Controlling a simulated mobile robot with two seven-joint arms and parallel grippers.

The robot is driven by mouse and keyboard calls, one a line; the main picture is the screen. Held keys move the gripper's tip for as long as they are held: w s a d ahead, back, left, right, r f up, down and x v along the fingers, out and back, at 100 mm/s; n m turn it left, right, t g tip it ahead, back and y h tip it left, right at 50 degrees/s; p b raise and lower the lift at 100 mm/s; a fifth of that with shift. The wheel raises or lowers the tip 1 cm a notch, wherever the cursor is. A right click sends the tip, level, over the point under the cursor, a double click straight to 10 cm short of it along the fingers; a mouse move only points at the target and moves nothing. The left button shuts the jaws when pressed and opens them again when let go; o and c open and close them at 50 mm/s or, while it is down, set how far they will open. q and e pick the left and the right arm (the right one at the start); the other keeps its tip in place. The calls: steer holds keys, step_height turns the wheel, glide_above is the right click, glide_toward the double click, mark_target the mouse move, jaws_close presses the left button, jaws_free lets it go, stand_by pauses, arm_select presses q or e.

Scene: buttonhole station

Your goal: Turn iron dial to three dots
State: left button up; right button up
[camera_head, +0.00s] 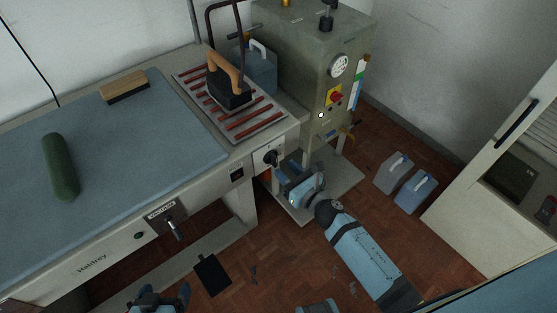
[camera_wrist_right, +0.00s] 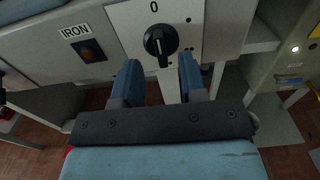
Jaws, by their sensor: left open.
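The iron dial (camera_head: 270,158) is a black knob on a pale plate at the table's front right corner. In the head view my right gripper (camera_head: 291,178) is just below and right of the dial. My left gripper (camera_head: 163,291) is open and empty at the bottom edge.
The iron (camera_head: 230,93) stands on a red-barred rest (camera_head: 255,122) above the dial. An "IRON" switch (camera_wrist_right: 87,50) is left of the dial. A green boiler (camera_head: 310,60) stands to the right.

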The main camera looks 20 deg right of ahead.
mark_target(276, 161)
steer(key=x, duration=0.4)
jaws_close()
